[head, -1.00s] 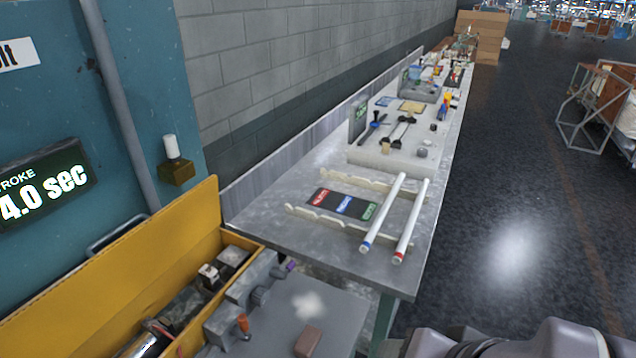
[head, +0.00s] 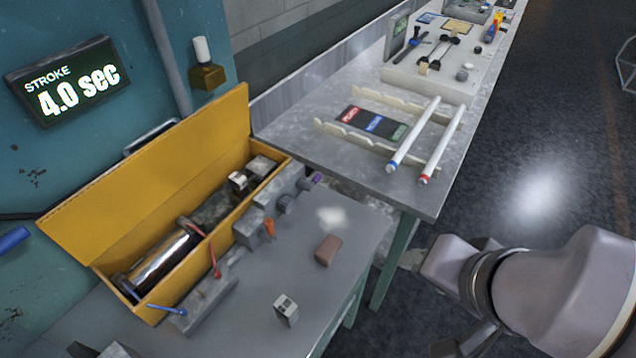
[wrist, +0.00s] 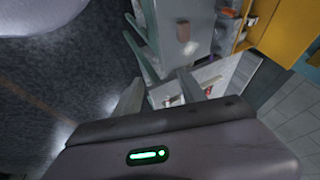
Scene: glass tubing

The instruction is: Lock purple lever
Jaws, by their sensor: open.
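The purple lever (head: 317,179) is a small purple end on a grey block at the far right end of the row of fittings on the grey bench. An orange lever (head: 269,228) is to its left and nearer. My gripper (wrist: 170,92) is open and empty in the wrist view, its two fingers spread in the air. My arm is at the lower right in the head view, over the floor and apart from the purple lever.
A yellow open box (head: 165,185) with a metal cylinder stands behind the fittings. Red (head: 216,262) and blue (head: 166,309) levers are nearer. A brown block (head: 328,250) and a small grey block (head: 287,310) lie on the bench. A table (head: 290,130) with two white tubes stands beyond.

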